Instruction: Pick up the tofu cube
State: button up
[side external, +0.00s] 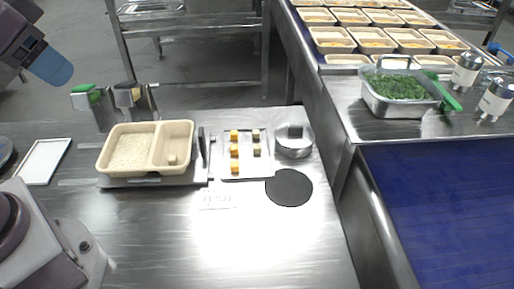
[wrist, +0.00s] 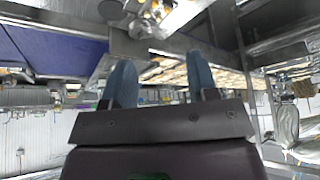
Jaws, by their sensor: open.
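A small metal tray (side external: 226,174) holds a column of orange cubes (side external: 235,152) on its left and two brownish cubes (side external: 257,146) on its right. A pale beige cube (side external: 172,160) lies in the right compartment of the beige two-part container (side external: 104,165). The cubes are too small for me to tell surely which is tofu. My gripper (side external: 52,66) is at the upper left of the side view, raised and well away from the cubes. In the wrist view my gripper (wrist: 161,78) has its two blue fingers apart with nothing between them.
White rice (side external: 131,152) fills the container's left compartment. A round metal pot (side external: 294,142) and black disc (side external: 289,188) are right of the tray. Two holders (side external: 98,112) stand behind the container. A pan of greens (side external: 400,90) sits by the blue conveyor (side external: 440,200).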

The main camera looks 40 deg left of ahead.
jog(key=shift+f, duration=0.1)
jog(key=n+g+h, duration=0.2)
jog(key=n+h, duration=0.1)
jog(key=n, duration=2.4)
send_near(259, 146)
jog(key=x, duration=0.9)
jog(key=shift+w+d+f, duration=0.1)
jog(key=shift+w, duration=0.15)
grip_shut()
